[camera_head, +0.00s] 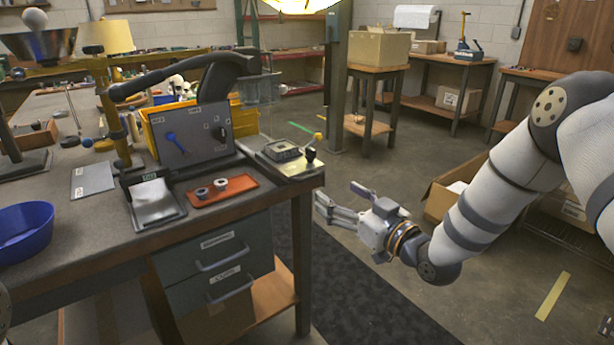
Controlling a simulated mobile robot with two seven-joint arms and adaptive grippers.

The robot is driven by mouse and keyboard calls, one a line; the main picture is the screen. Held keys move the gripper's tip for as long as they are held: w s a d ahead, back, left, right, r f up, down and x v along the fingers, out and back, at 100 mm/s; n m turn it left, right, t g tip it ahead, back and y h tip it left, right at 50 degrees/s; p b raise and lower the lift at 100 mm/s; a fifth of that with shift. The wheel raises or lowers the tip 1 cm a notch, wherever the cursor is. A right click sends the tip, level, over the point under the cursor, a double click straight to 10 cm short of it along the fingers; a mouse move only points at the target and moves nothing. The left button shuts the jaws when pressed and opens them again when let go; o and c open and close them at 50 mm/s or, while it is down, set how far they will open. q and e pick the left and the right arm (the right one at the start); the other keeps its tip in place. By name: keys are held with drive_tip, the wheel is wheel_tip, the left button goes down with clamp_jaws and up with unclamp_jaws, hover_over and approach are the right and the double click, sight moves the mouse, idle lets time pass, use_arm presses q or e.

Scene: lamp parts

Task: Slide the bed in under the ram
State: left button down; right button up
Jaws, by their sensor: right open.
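What looks like the bed is a pale sliding plate (286,161) at the right end of the workbench. A grey square block (284,151) sits on it and a black knob (310,155) stands at its right corner. A dark press arm with a long lever (190,68) rises behind a grey panel, left of the plate; I cannot make out the ram itself. My right gripper (335,193) is open and empty, off the bench's right edge, lower than the plate and apart from it.
An orange tray (238,193) with two small rings, a grey panel (190,134) and a yellow bin (243,121) stand left of the plate. A blue bowl (24,232) is at the bench's left. Floor right of the bench is clear up to a cardboard box (441,199).

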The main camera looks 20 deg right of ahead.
sight(310, 179)
drive_tip(key=x, duration=0.3)
drive_tip(key=b+x, duration=0.1)
drive_tip(key=x, duration=0.3)
drive_tip(key=f+x, duration=0.1)
drive_tip(key=x, duration=0.2)
drive_tip(key=shift+w+a+b, duration=0.2)
drive_tip(key=shift+w+b, duration=0.05)
drive_tip(key=shift+b, duration=0.15)
drive_tip(key=shift+w+a+r, duration=0.1)
drive_tip(key=shift+w+r, duration=0.05)
drive_tip(key=shift+w, duration=0.1)
use_arm(q)
drive_tip(key=shift+s+f+g, duration=0.5)
drive_tip(key=shift+s+f, duration=0.65)
drive_tip(key=shift+s, duration=0.1)
use_arm(e)
drive_tip(key=shift+c, duration=0.4)
